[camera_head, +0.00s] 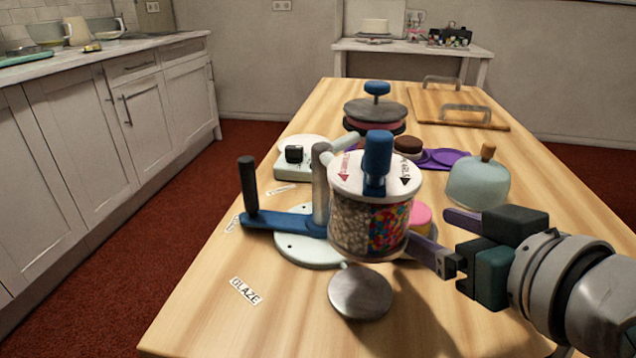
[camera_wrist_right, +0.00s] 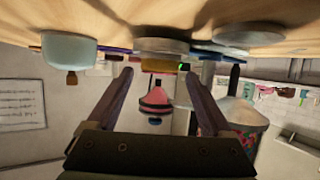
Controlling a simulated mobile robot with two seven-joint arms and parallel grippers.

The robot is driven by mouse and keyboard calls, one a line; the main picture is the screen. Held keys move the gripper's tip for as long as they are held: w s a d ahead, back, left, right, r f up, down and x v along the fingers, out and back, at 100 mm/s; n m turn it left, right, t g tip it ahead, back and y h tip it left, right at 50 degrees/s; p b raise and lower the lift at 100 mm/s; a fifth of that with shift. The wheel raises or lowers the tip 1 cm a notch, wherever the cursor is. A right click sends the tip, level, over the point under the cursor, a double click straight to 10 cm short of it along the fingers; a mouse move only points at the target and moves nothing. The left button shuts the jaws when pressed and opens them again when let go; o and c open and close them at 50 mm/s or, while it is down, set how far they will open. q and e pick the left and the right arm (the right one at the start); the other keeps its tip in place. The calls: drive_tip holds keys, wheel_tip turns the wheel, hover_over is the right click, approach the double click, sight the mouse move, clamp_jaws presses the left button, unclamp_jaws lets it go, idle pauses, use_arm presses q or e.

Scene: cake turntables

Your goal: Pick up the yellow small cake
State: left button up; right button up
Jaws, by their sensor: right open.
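A small round cake with a pink top (camera_head: 421,217) stands behind the sprinkle jar, which hides much of it. In the right wrist view, which is upside down, a small yellow piece (camera_wrist_right: 160,66) shows between the fingertips; I take it to be this cake's side. My right gripper (camera_head: 437,236) is open, with its dark purple fingers pointing toward the cake. The fingers also frame it in the wrist view (camera_wrist_right: 158,76), with nothing gripped. Whether they reach around the cake I cannot tell. My left gripper is out of view.
The sprinkle jar (camera_head: 350,228) hangs on a blue crank arm (camera_head: 285,222) left of my fingers. A grey disc (camera_head: 360,292) lies in front. A pale dome (camera_head: 478,184) stands to the right. A brown-topped cake (camera_head: 408,145) and purple plate (camera_head: 443,158) lie behind.

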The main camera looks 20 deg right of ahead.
sight(416, 219)
drive_tip(key=x, duration=0.3)
drive_tip(key=shift+f, duration=0.1)
drive_tip(key=shift+c, duration=0.3)
drive_tip(key=c, duration=1.2)
